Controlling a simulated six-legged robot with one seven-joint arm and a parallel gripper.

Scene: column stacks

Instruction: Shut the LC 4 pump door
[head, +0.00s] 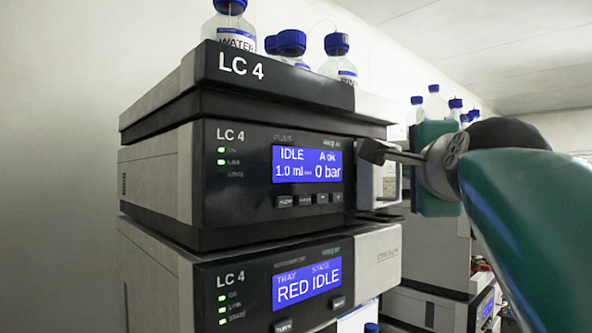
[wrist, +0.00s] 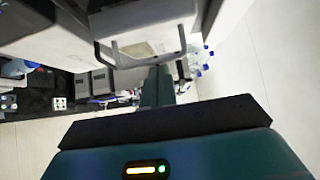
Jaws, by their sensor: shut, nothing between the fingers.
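The LC 4 pump (head: 235,180) is the middle unit of the stack in the head view, with a blue screen reading IDLE and 0 bar. At the right end of its front is a pale door part (head: 378,187) with an open, frame-like shape; how far the door stands open is hard to tell. My gripper (head: 374,151) is shut and empty, its dark fingertips in front of the top of that part; contact cannot be told.
A lower LC 4 unit (head: 300,285) reads RED IDLE. Blue-capped bottles (head: 237,28) stand on top of the stack. Another stack with bottles (head: 435,105) stands behind my arm at right.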

